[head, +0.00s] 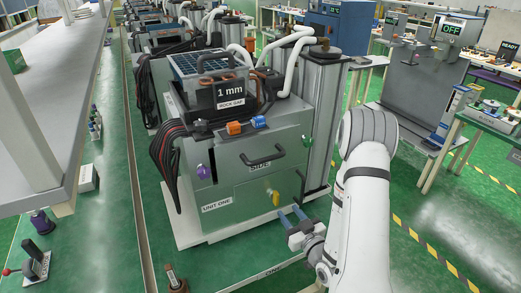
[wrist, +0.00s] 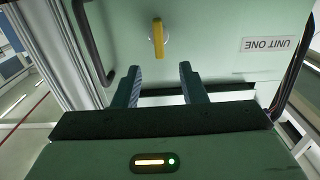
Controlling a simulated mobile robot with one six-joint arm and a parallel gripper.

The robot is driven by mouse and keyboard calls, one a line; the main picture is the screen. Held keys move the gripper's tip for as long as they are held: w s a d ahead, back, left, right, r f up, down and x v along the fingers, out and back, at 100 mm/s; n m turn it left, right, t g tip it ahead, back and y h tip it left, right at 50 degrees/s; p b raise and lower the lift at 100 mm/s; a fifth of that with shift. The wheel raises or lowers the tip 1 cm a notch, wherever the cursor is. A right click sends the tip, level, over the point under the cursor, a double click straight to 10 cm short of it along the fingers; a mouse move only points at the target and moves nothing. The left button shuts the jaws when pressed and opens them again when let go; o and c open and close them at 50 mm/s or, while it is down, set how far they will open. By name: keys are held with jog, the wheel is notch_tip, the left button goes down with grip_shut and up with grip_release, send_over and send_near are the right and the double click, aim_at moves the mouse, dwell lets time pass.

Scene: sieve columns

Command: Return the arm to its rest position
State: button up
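My white arm (head: 365,190) reaches down in front of the green cabinet marked UNIT ONE (head: 240,195). My gripper (head: 292,216) is near the cabinet's lower front, beside the yellow knob (head: 273,197). In the wrist view, the two fingers of my gripper (wrist: 159,85) are spread with a clear gap and nothing between them. The yellow knob (wrist: 158,38) stands upright in that view, beyond the fingertips and apart from them. Whether the fingers touch the cabinet cannot be told.
A drawer handle (head: 264,156), a purple knob (head: 203,171) and a box labelled 1 mm (head: 230,92) are on the cabinet. A shelf bench (head: 60,110) stands at left. A green table (head: 495,125) stands at right.

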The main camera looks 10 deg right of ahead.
jog(key=shift+w, duration=0.1)
notch_tip(320, 180, up, 10)
jog(key=s+d+g+h, duration=0.1)
jog(key=d+g+h, duration=0.1)
jog(key=g+h, duration=0.5)
jog(key=s+a+r+m+g, duration=0.1)
jog(key=s+r, duration=0.4)
jog(key=s, duration=0.5)
jog(key=s+a+r+m+g+y, duration=0.1)
jog(key=s+a+r+g, duration=0.3)
jog(key=s, duration=0.6)
jog(key=shift+s+r+m+g, duration=0.3)
jog(key=shift+r+m+g, duration=0.1)
jog(key=shift+m+g, duration=0.5)
